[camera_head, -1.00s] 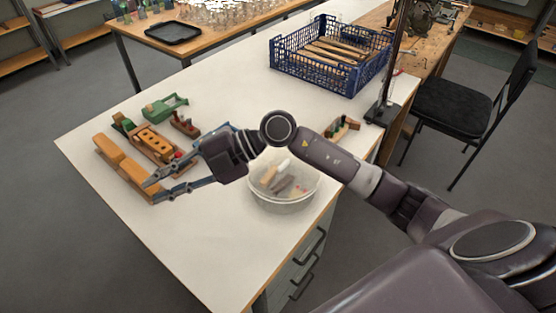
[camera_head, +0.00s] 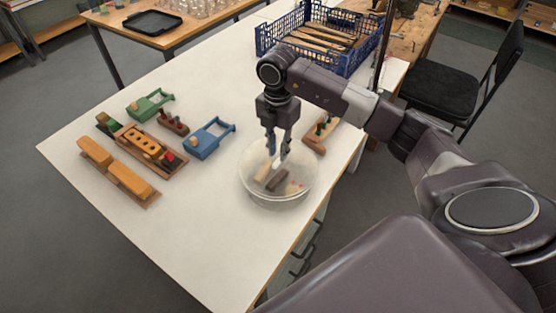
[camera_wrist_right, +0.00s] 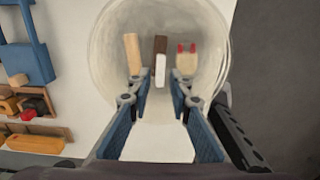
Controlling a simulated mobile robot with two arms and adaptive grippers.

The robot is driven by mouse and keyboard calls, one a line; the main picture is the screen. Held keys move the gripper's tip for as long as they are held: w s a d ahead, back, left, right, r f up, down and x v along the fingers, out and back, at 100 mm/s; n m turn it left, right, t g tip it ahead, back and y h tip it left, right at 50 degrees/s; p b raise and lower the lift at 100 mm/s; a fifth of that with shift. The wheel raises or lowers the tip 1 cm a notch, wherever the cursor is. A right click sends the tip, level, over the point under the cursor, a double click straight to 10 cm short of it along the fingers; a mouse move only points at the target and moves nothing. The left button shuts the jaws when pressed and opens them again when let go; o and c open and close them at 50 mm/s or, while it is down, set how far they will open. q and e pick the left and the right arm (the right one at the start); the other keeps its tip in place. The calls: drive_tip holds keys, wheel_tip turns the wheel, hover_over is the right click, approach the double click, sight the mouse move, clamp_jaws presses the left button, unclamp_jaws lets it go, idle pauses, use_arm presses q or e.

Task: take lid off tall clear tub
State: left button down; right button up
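The clear round tub (camera_head: 250,190) stands near the right edge of the white table, with several wooden, dark and red-tipped pieces visible inside. It also fills the upper middle of the right wrist view (camera_wrist_right: 105,55). A separate lid cannot be told apart from the clear plastic. My right gripper (camera_head: 278,155) points down over the tub. In the right wrist view its fingers (camera_wrist_right: 158,88) are apart with nothing clearly held between them. Whether the fingertips touch the tub cannot be told. My left gripper is not in view.
A blue clamp-like tool (camera_head: 209,140), a green one (camera_head: 150,103) and wooden blocks (camera_head: 130,180) lie left of the tub. A small wooden rack (camera_head: 318,138) stands behind right. A blue crate (camera_head: 300,52) of wooden sticks is at the back. The front table is clear.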

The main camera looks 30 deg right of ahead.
sight(278, 160)
drive_tip(key=shift+f, duration=1.5)
drive_tip(key=shift+c, duration=0.4)
clamp_jaws()
drive_tip(key=shift+r, duration=0.1)
